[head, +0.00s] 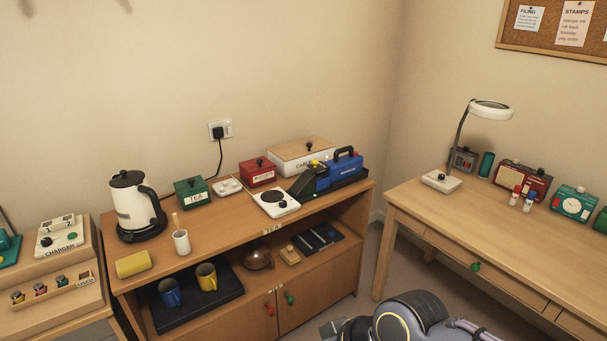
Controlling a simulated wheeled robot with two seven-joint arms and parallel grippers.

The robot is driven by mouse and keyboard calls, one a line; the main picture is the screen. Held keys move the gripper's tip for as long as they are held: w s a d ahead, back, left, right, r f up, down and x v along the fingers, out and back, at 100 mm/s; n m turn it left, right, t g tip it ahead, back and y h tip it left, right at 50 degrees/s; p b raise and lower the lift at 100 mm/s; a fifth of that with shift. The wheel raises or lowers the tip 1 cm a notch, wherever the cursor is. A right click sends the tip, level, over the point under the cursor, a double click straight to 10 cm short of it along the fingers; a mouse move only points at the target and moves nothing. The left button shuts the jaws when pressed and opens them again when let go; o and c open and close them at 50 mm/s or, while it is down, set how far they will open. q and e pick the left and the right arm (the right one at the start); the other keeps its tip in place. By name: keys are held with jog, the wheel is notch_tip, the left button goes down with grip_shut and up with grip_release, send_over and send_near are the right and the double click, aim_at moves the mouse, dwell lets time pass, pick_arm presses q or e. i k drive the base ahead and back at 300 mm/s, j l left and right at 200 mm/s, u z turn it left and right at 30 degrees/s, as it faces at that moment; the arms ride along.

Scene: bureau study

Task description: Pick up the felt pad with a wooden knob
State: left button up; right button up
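No object shows clearly as a felt pad with a wooden knob. A small light-wood piece with a raised top (290,254) lies on the cabinet's open shelf, right of a brown round pot (257,259). It is too small to tell whether it has felt under it. Part of my own arm, dark with a yellow ring, shows at the bottom, right of centre, in front of the cabinet.
The wooden cabinet (222,211) carries a kettle (137,207), a green tea box (191,192), a red box (257,172) and a blue case (344,164). A black tray (195,307) with mugs fills the shelf's left. A desk (430,207) stands right, beyond a floor gap.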

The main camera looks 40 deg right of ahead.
aim_at(288, 254)
jog(key=l, duration=1.65)
jog(key=i+l+z, duration=0.1)
jog(key=l, duration=1.55)
